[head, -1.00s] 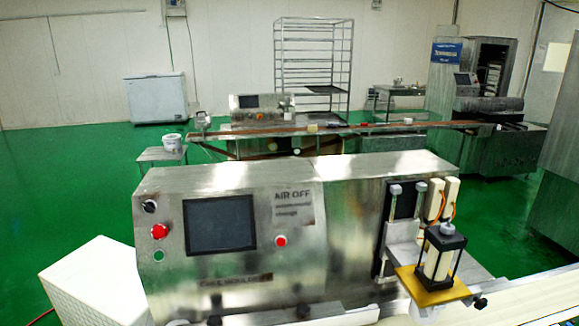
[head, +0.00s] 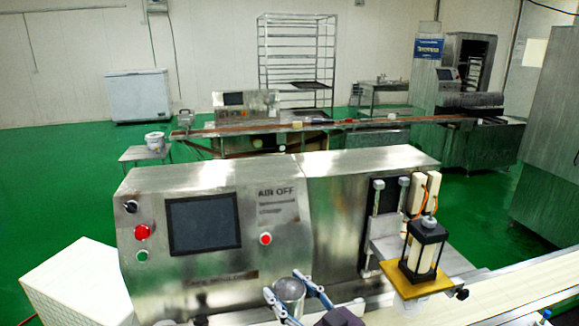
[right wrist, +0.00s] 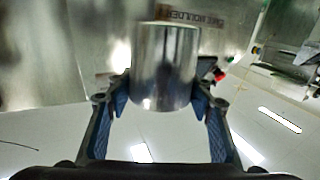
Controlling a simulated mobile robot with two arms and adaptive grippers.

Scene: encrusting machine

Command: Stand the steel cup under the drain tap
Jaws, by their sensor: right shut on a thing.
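The steel cup (head: 290,291) is a small shiny cylinder at the bottom middle of the head view, in front of the machine's front panel. My right gripper (head: 298,288) is shut on it, with one blue-grey finger on each side. In the right wrist view the cup (right wrist: 165,66) stands out between the fingers of my right gripper (right wrist: 163,98), with the steel panel behind it. I cannot make out the drain tap for certain in either view.
The steel encrusting machine (head: 335,212) fills the middle, with a dark screen (head: 203,224) and red buttons. A yellow plate (head: 415,283) under a black-framed unit juts out at the right above a pale conveyor belt (head: 510,298). A white box (head: 75,285) stands at the left.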

